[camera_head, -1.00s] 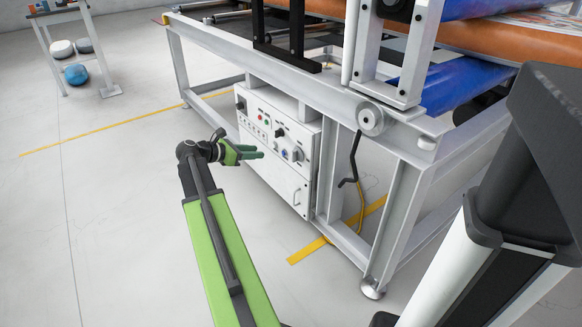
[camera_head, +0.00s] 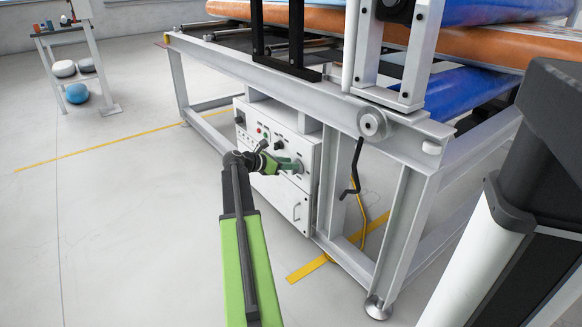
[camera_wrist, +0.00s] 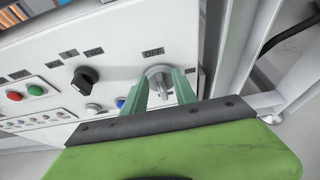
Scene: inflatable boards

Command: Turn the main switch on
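The main switch appears to be a grey rotary knob (camera_wrist: 159,76) on a round plate, with an "OFF" label (camera_wrist: 153,51) above it, on the right part of the white control panel (camera_wrist: 120,55) in the wrist view. My gripper (camera_wrist: 162,84) is at the panel, its two green fingers apart, one on each side of the knob. Whether they touch it I cannot tell. In the head view my gripper (camera_head: 297,165) covers the knob at the right side of the control box (camera_head: 283,190).
A black knob (camera_wrist: 85,79) and red and green buttons (camera_wrist: 25,93) sit left of the switch. A metal frame post (camera_wrist: 230,45) stands close on the right. A black crank handle (camera_head: 352,182) hangs beside the box. The floor in front is clear.

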